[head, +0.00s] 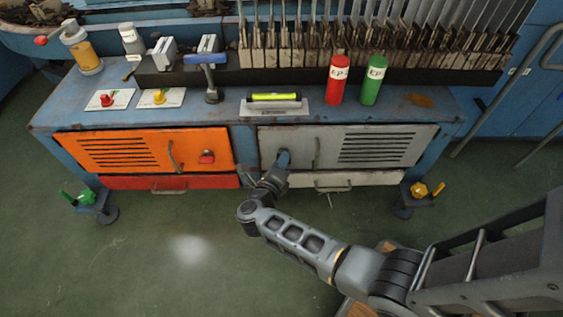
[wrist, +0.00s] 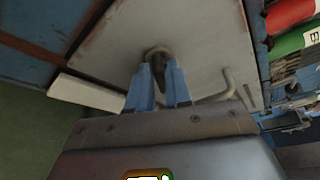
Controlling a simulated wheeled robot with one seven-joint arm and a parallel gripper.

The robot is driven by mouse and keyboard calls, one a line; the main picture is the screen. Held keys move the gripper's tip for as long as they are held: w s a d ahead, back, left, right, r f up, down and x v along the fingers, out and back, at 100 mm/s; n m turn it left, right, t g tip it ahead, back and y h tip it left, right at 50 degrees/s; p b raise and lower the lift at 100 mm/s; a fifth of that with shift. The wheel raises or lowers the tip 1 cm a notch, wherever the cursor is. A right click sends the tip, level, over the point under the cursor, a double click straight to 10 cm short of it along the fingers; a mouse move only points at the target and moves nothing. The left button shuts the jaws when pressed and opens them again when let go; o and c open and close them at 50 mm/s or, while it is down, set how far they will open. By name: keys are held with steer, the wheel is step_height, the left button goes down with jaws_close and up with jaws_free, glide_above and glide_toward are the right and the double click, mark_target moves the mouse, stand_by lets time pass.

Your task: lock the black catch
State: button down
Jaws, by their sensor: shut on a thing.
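The grey door (head: 375,146) of the bench is closed, with louvre slots on its right side. The black catch (wrist: 158,66) is a dark knob on a round base on this door. In the wrist view it stands between the two blue fingers of my gripper (wrist: 158,82), which is shut on it. In the head view my gripper (head: 283,160) reaches the left part of the grey door and hides the catch. Which way the catch is turned is hard to tell.
The orange door (head: 105,150) at left is closed and carries a red catch (head: 206,157). A door handle (head: 317,152) stands just right of my gripper. Red (head: 338,80) and green (head: 374,80) bottles stand on the bench top. The floor in front is clear.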

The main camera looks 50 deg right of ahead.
steer(key=n+h+b, duration=0.1)
steer(key=n, duration=0.1)
steer(key=n+h+b, duration=0.1)
steer(key=n, duration=0.2)
steer(key=shift+f, duration=0.35)
stand_by(0.5)
steer(key=c, duration=1.2)
jaws_free()
steer(key=v, duration=0.8)
steer(key=shift+f+p, duration=0.15)
steer(key=shift+p, duration=0.2)
